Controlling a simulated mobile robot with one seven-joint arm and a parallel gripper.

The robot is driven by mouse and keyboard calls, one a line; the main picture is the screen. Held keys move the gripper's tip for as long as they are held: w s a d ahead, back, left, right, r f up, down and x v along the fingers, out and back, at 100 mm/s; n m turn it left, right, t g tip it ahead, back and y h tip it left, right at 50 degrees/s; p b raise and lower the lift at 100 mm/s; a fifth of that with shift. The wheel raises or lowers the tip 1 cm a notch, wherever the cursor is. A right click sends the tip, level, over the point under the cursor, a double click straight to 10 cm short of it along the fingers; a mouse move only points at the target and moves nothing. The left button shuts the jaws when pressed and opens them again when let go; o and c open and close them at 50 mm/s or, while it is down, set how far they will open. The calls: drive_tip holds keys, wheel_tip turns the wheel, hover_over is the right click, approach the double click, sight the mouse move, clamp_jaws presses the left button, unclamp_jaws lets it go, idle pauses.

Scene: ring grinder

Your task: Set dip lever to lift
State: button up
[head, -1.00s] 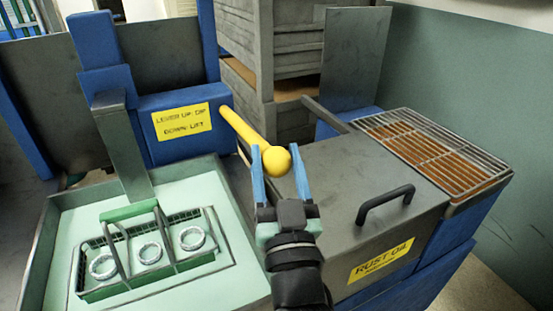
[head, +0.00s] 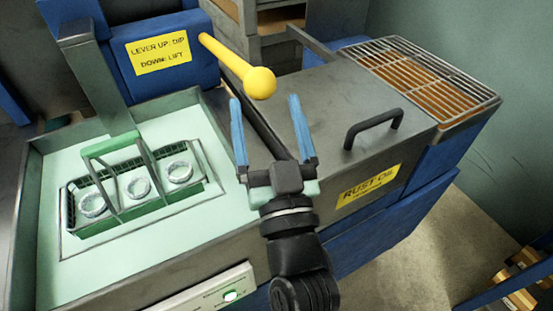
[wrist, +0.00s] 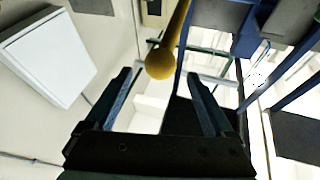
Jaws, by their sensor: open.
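The yellow dip lever (head: 236,64) sticks out from the blue housing, sloping down to a round knob. A yellow label (head: 158,53) beside it reads "LEVER UP: DIP, DOWN: LIFT". My gripper (head: 266,102) is open and empty, its two blue fingers pointing toward the knob. The knob is just beyond the fingertips in the head view, apart from them. In the wrist view the lever's knob (wrist: 160,64) shows ahead of and between the open fingers (wrist: 160,75). The green-handled basket (head: 130,185) with three metal rings sits in the pale green tank.
The grey rust oil box (head: 330,130) with a black handle (head: 373,128) stands right of my gripper. A wire rack (head: 425,78) lies behind it. The tank's rim (head: 215,110) is left of my gripper. A control panel (head: 215,290) is at the front.

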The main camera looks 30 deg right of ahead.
drive_tip(key=b+v, duration=0.1)
drive_tip(key=v, duration=0.6)
drive_tip(key=shift+s+b, duration=0.3)
drive_tip(key=shift+b, duration=0.05)
